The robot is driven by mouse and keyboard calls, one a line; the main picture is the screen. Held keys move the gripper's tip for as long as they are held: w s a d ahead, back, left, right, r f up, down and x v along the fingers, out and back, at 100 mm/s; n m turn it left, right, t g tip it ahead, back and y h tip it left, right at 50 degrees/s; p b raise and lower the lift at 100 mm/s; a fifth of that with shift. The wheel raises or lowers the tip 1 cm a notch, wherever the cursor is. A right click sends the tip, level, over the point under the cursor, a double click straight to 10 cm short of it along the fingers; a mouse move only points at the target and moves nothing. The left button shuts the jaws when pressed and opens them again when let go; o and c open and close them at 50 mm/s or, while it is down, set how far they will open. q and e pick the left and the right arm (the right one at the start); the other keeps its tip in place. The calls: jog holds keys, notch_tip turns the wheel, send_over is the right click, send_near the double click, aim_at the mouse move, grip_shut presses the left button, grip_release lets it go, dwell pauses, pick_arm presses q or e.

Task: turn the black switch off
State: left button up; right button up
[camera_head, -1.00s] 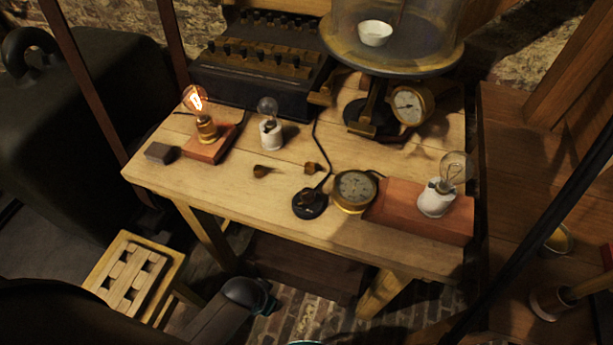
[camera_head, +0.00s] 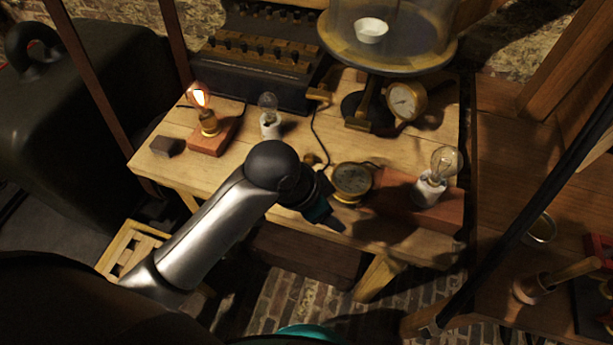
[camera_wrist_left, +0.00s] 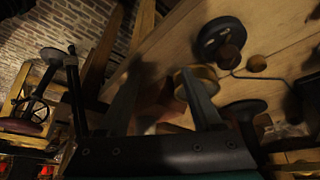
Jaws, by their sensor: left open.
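The black switch shows in the left wrist view as a round black base with a brown knob (camera_wrist_left: 222,38), on the wooden table (camera_head: 240,225). In the head view it is hidden behind my left arm and hand. My left gripper (camera_head: 322,214) is over the table's front edge, near the brass dial gauge (camera_head: 351,182). Its two dark fingers (camera_wrist_left: 163,95) are apart with nothing held between them. The switch lies beyond the fingertips, apart from them in the picture. A glowing bulb (camera_head: 202,98) stands on a small wooden block at the table's left.
An unlit bulb in a white socket (camera_head: 269,115) stands mid-table. A dark keyed box (camera_head: 255,70) and a glass-domed stand (camera_head: 385,58) fill the back. A small dark block (camera_head: 166,146) lies at the left.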

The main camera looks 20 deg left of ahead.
pick_arm(q)
jog(key=w+a+r+m+g+y, duration=0.2)
jog(key=w+a+r+m, duration=0.1)
jog(key=r+m, duration=0.3)
jog(key=w+a+r+m+g+y, duration=0.1)
jog(key=w+a+r+m+y, duration=0.2)
jog(key=r, duration=0.5)
jog(key=shift+m+h, duration=0.3)
jog(key=shift+h, duration=0.3)
notch_tip(320, 180, down, 16)
jog(key=b, duration=0.3)
jog(key=shift+w+r+b, duration=0.15)
jog(key=shift+r+b, duration=0.1)
jog(key=shift+b, duration=0.05)
jog(key=shift+c, duration=0.3)
grip_shut()
